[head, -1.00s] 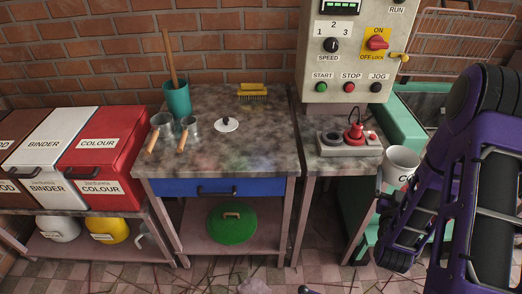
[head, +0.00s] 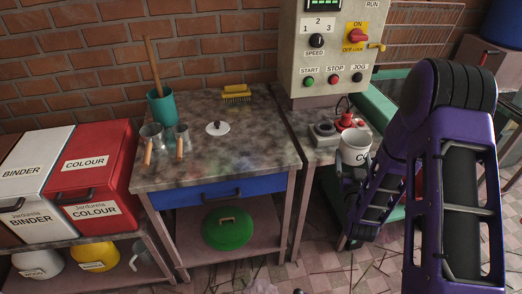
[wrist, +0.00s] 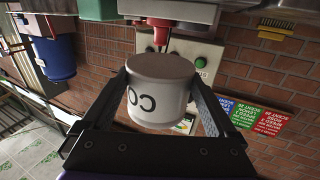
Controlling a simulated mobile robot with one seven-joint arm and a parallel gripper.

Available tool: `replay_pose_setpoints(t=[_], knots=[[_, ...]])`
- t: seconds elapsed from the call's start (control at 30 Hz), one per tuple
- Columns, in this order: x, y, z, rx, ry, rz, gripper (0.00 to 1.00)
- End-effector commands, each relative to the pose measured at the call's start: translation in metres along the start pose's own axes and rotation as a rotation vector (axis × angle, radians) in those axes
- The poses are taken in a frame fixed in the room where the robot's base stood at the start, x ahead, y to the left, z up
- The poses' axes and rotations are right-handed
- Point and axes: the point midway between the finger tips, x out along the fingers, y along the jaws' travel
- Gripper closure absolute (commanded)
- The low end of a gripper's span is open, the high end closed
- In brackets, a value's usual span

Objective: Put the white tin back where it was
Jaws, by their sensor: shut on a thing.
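The white tin (head: 355,148) with dark lettering is held upright in the air, in the picture in front of the right end of the small grey control box (head: 325,131). In the wrist view the tin (wrist: 160,92) fills the middle, turned over by the camera's angle. My gripper (wrist: 163,97) is shut on it, one dark finger against each side. Part of the tin's lettering is cut off.
The stained worktop (head: 225,150) holds a teal pot (head: 162,107), two metal cups with wooden handles, a white lid (head: 217,128) and a yellow brush (head: 236,94). The upright control panel (head: 330,50) stands behind the tin. Red and white bins stand left.

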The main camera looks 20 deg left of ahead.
Motion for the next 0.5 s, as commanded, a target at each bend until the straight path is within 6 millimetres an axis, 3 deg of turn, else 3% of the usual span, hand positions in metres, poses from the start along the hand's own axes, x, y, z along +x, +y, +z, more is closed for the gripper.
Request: replay_pose_setpoints(t=[0.03, 0.1, 0.3, 0.4, 0.5], knots=[[0.017, -0.032, 0.001, 0.001, 0.008, -0.053, 0.77], [0.036, -0.072, 0.000, 0.000, 0.007, -0.115, 0.77], [0.069, -0.186, -0.009, -0.001, 0.005, -0.275, 0.77], [0.075, -0.229, -0.015, -0.001, 0.003, -0.332, 0.77], [0.077, -0.257, -0.020, -0.003, 0.001, -0.369, 0.77]])
